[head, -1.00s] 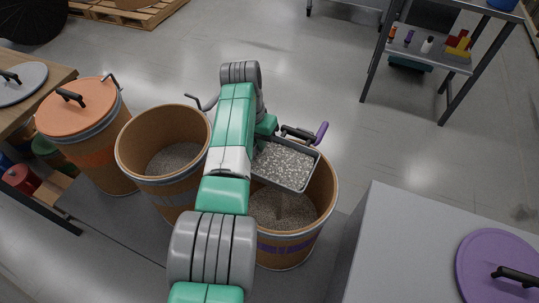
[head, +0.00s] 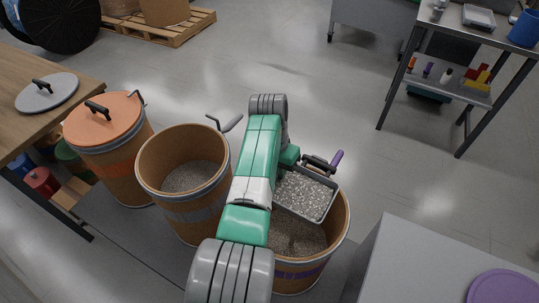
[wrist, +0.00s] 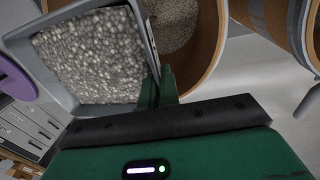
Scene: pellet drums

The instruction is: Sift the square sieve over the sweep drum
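The square sieve (head: 319,215) is a grey tray full of grey-white pellets. It hangs over the drum with the purple band (head: 303,272), which has grey pellets inside. The sieve covers part of that drum's mouth and looks roughly level. In the wrist view the sieve (wrist: 147,38) fills the upper left, and the drum's inside shows beyond it. My gripper (wrist: 160,87) has its green fingers closed at the sieve's near corner, holding it. In the head view the fingers are hidden by my arm. I cannot tell whether pellets are falling.
An open drum (head: 190,212) with a grey band stands left of the purple-banded one, and an orange-lidded drum (head: 105,122) beyond it. A grey cabinet (head: 415,255) with a purple lid (head: 500,288) is close on the right. A wooden bench (head: 60,90) is at the left.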

